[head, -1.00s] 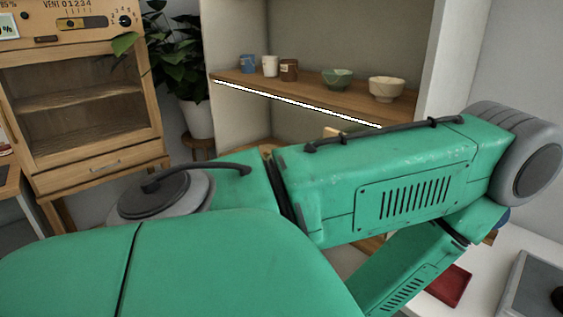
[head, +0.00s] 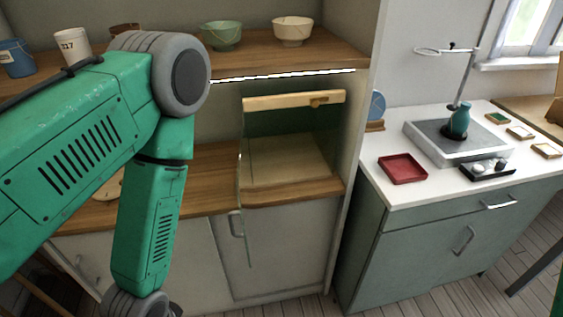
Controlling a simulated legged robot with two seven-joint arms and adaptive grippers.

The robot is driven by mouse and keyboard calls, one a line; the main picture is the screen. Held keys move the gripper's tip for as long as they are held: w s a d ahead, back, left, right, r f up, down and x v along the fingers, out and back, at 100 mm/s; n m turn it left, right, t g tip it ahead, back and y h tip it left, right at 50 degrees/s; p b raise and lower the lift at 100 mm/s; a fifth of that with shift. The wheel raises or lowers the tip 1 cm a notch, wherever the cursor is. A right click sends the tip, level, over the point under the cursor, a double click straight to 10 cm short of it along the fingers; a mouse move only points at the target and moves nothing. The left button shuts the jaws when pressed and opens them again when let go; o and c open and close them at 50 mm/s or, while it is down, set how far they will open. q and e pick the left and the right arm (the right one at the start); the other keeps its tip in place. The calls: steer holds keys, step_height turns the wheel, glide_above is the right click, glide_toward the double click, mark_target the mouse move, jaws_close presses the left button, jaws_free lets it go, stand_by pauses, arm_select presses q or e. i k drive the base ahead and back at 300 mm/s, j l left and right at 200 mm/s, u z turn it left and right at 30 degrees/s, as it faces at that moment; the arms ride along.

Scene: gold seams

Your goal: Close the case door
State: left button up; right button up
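The display case (head: 294,101) stands on the wooden counter under the shelf, with a pale wooden top rail and a dark see-through interior. Its door appears to be a thin clear glass panel (head: 244,180), standing open at the case's left side. It is seen almost edge-on and reaches out past the counter's front edge. My green arm comes in from the left and bends down at the elbow, left of the case and apart from the door. Its gripper is below the frame. My other gripper is not in view either.
The shelf (head: 330,59) above holds a green bowl (head: 221,35), a cream bowl (head: 293,31) and several cups. A white-topped cabinet (head: 372,180) at right bears a red tray (head: 402,168) and a stand (head: 453,143). The floor before the lower cabinets looks clear.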

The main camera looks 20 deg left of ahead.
mark_target(246, 189)
steer(key=k+j, duration=0.1)
steer(key=j, duration=0.3)
steer(key=k+j, duration=0.1)
steer(key=j, duration=0.75)
steer(key=k+z, duration=0.05)
